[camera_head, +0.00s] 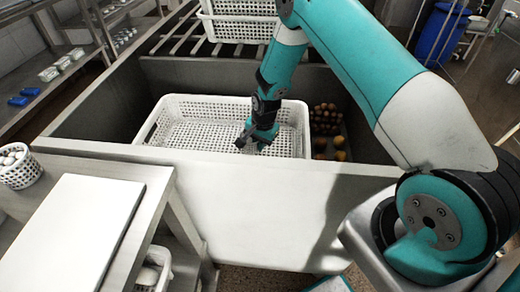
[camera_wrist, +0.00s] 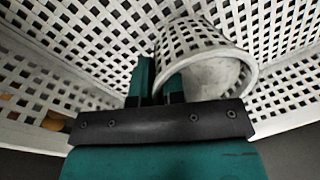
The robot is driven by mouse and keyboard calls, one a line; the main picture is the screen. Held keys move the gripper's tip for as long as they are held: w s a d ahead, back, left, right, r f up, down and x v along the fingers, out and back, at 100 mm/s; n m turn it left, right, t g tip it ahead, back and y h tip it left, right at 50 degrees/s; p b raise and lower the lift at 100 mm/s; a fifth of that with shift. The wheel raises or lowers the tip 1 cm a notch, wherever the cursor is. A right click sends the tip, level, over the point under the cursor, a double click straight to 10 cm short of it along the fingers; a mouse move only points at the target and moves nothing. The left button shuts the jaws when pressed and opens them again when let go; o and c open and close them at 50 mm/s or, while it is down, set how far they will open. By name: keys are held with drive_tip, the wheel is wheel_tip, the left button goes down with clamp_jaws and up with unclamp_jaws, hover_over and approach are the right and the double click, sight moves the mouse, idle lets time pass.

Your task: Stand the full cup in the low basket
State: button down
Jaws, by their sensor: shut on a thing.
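The low white perforated basket (camera_head: 160,132) lies in the sink, and its lattice also fills the wrist view (camera_wrist: 80,45). My gripper (camera_head: 255,142) is down inside it, right of the middle. In the wrist view my gripper (camera_wrist: 160,85) is shut on the wall of a white perforated cup (camera_wrist: 190,38). The cup's rim and pale inside face the camera; I cannot tell what it contains. This cup is not clear in the head view. Another small perforated cup (camera_head: 18,170), full of pale round things, stands on the left counter.
Brown and orange round produce (camera_head: 327,120) lies in the sink right of the basket. A second white basket (camera_head: 240,22) sits on the rack behind. A white board (camera_head: 75,235) lies on the left counter. The sink's front wall (camera_head: 270,195) stands before the basket.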

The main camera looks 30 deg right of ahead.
drive_tip(key=shift+f, duration=1.6)
drive_tip(key=shift+f, duration=0.1)
drive_tip(key=c, duration=1.2)
unclamp_jaws()
wheel_tip(320, 180, up, 12)
drive_tip(key=s+r, duration=0.1)
drive_tip(key=s+a+r+n+y, duration=0.1)
drive_tip(key=s+a+r+n, duration=0.25)
drive_tip(key=r, duration=0.35)
drive_tip(key=s+a+r+n+y, duration=0.1)
drive_tip(key=s+a+r+n, duration=0.25)
drive_tip(key=r, duration=0.35)
drive_tip(key=s+a+r+n, duration=0.2)
drive_tip(key=s+r+n, duration=0.2)
drive_tip(key=s, duration=0.4)
drive_tip(key=s+a+r+n+g+y, duration=0.1)
drive_tip(key=s+a+r+n, duration=0.2)
drive_tip(key=s, duration=0.4)
drive_tip(key=s+a+r+n, duration=0.2)
drive_tip(key=s+r+n, duration=0.25)
drive_tip(key=s, duration=0.35)
wheel_tip(320, 180, up, 8)
drive_tip(key=p, duration=0.7)
drive_tip(key=shift+w+d, duration=0.2)
drive_tip(key=shift+w, duration=0.2)
